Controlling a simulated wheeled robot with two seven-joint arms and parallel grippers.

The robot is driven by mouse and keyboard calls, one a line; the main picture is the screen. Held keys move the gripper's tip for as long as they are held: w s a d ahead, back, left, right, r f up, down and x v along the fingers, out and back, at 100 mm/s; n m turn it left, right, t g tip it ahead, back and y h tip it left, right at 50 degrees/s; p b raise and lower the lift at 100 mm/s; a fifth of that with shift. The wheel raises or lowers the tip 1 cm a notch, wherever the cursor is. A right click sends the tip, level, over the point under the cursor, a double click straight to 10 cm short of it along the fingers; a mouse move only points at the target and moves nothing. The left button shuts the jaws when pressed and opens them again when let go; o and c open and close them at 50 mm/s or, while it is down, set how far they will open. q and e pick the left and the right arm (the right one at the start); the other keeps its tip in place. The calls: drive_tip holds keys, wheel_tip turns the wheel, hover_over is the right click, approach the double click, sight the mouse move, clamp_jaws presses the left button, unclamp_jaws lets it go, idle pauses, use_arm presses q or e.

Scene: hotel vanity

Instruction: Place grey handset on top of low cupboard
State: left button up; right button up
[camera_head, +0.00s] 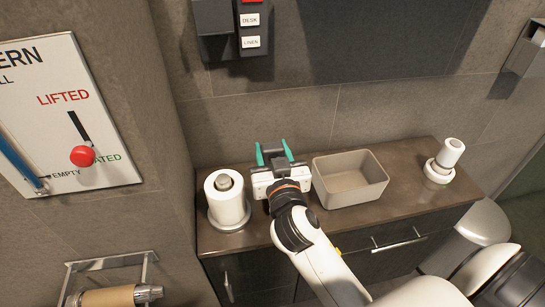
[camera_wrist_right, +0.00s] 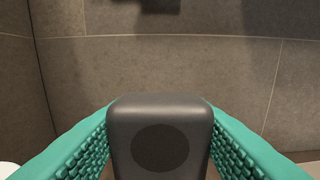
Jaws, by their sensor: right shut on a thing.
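My right gripper (camera_head: 275,155) has teal fingers, and they are shut on the grey handset (camera_wrist_right: 160,140). In the right wrist view the handset is a dark grey rounded block with a round mark, held between the ribbed fingers. In the head view it is mostly hidden by the gripper. The gripper is over the back of the low cupboard (camera_head: 405,200), between a white roll and a beige bin. I cannot tell whether the handset touches the brown top. My left gripper is not in view.
The white roll on its stand (camera_head: 228,203) is left of the gripper, the open beige bin (camera_head: 350,180) right. A white holder (camera_head: 443,162) stands at the right end. A wall panel labelled DESK and LINEN (camera_head: 252,30) hangs above. Bare top lies right of the bin.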

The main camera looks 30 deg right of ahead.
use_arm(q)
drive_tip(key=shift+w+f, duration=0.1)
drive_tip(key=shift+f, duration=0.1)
use_arm(e)
drive_tip(key=shift+f, duration=0.35)
drive_tip(key=o, duration=1.3)
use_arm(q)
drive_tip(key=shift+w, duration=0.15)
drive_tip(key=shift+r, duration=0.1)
